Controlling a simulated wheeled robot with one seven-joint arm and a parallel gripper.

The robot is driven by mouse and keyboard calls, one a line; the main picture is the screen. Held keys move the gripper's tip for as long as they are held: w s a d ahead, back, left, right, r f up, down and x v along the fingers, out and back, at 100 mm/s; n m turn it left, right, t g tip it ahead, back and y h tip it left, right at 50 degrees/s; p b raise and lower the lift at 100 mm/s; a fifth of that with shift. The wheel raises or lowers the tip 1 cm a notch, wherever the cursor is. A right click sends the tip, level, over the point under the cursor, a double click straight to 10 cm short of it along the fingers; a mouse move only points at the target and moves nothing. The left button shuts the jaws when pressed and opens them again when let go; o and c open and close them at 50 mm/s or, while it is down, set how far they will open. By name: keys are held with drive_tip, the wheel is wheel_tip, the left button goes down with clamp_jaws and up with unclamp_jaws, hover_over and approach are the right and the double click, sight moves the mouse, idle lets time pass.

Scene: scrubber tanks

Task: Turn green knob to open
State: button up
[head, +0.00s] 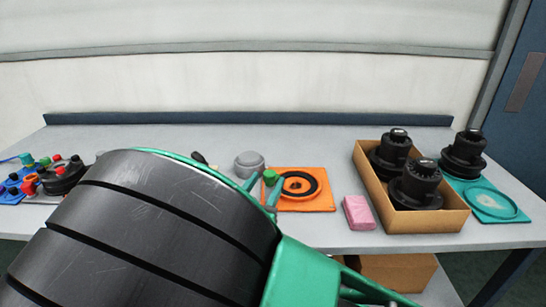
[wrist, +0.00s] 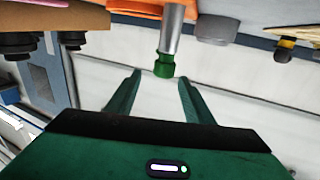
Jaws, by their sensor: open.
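The green knob (head: 270,177) stands above the orange mat in the head view, close to the tips of my gripper (head: 262,186). In the wrist view the green knob (wrist: 164,67) sits at the end of a grey cylindrical stem (wrist: 173,30). There my gripper (wrist: 158,80) has its two green fingers spread apart. The knob lies just ahead of the fingertips, roughly between them, with nothing visibly gripped. Whether a finger touches the knob I cannot tell. My large dark arm link covers the lower left of the head view.
The orange mat (head: 318,203) carries a black ring (head: 298,193). A grey round part (head: 249,165) is at its left. A pink block (head: 358,212) and a cardboard box (head: 447,218) with black parts stand right. A teal tray (head: 482,205) is beyond. Coloured valve parts (head: 62,175) lie far left.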

drive_tip(key=x, duration=0.9)
drive_tip(key=shift+a, duration=0.35)
drive_tip(key=shift+w+f, duration=0.1)
drive_tip(key=shift+c, duration=0.5)
drive_tip(key=c, duration=0.9)
drive_tip(key=shift+d, duration=0.2)
drive_tip(key=shift+c, duration=0.2)
drive_tip(key=shift+a, duration=0.15)
